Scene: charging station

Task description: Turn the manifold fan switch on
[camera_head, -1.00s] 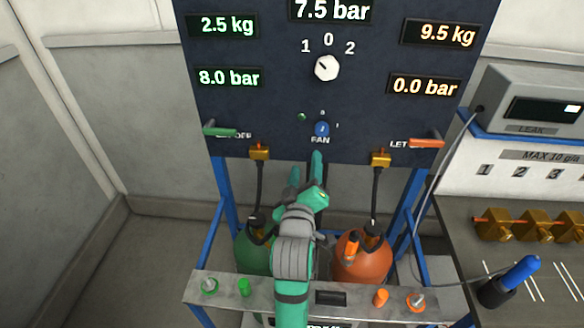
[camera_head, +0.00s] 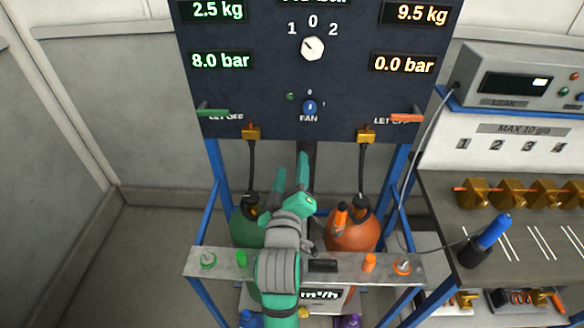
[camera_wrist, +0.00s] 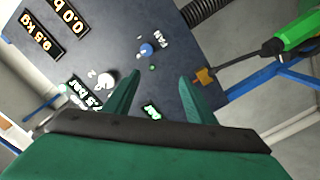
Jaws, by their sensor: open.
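The fan switch (camera_head: 309,107) is a small blue knob above the label FAN, low on the dark manifold panel (camera_head: 260,90). A small green lamp (camera_head: 290,97) sits to its left. In the wrist view the blue fan switch (camera_wrist: 146,50) shows beyond and between the fingertips, with the panel tilted in the picture. My gripper (camera_head: 290,172) is open and empty, below the fan switch and apart from it. Its green fingers also show in the wrist view (camera_wrist: 158,85). The exact distance to the panel cannot be told.
A white selector knob (camera_head: 312,48) is above the fan switch. Green (camera_head: 212,112) and orange (camera_head: 406,118) let-off levers stick out at the panel's lower corners. Brass fittings with hoses hang below. Green (camera_head: 247,228) and orange (camera_head: 352,232) cylinders stand beneath. A workbench is at right.

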